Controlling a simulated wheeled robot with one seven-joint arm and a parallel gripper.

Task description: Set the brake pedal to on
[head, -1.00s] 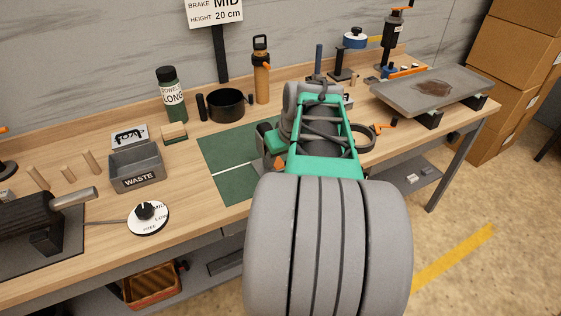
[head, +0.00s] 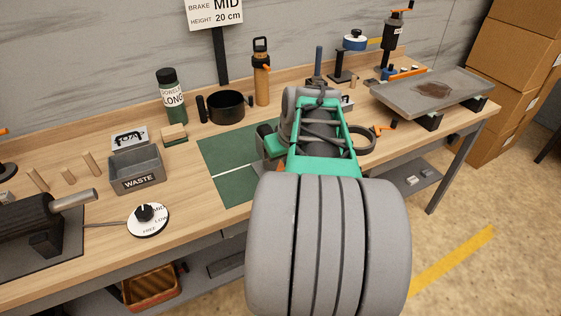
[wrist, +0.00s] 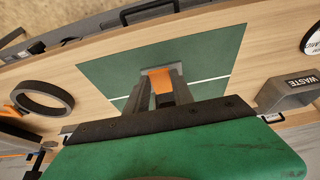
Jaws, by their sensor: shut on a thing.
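My gripper (wrist: 161,82) is over the green mat in the wrist view, its grey fingers shut on an orange piece (wrist: 162,92). I cannot tell whether this piece is the brake pedal or part of something else. No pedal can be made out with certainty. A round white dial (head: 147,221) with a black knob and the words FREE, LOW and MID lies at the left front of the bench. A sign (head: 215,14) at the back reads BRAKE MID, HEIGHT 20 cm.
The green mat (head: 232,190) with a white line lies mid-bench. A grey WASTE bin (head: 136,182), a dark pot (head: 228,106) and two bottles stand left and behind. A dark ring (wrist: 42,99) lies beside the mat. A grey stained tray (head: 455,84) rests on supports at right.

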